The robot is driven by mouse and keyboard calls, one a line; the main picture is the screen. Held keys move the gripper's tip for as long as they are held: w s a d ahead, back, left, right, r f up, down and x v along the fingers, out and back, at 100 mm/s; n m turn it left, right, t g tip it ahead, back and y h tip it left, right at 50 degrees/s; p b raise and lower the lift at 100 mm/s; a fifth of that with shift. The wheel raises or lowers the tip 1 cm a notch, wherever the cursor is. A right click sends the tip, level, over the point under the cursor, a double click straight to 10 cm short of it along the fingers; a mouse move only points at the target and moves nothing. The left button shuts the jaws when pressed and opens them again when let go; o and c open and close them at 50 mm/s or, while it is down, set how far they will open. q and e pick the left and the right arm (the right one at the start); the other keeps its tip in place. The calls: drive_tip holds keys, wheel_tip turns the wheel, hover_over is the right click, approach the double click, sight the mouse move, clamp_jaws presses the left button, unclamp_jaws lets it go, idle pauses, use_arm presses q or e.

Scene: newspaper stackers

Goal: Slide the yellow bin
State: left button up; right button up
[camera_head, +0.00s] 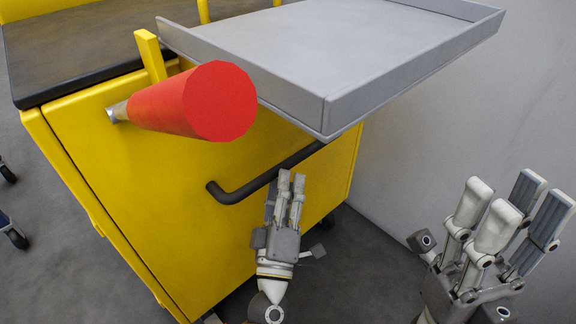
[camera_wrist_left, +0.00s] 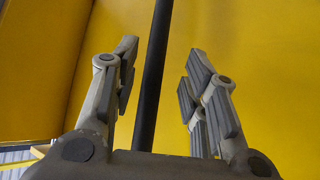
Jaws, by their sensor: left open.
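The yellow bin (camera_head: 150,205) is a large box with a black bar handle (camera_head: 262,182) across its front. The yellow bin face (camera_wrist_left: 260,60) fills the background. My right gripper (camera_head: 512,205) is open and empty at the lower right, away from the bin.
A red cylinder (camera_head: 220,102) sticks out from the bin's upper front. A grey tray (camera_head: 335,45) overhangs the handle's right end. A dark top surface (camera_head: 80,45) lies at the upper left. A grey wall (camera_head: 450,120) is on the right; grey floor (camera_head: 350,275) shows below.

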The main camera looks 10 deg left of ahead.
use_arm(q)
drive_tip(key=v, duration=0.6)
idle(0.4)
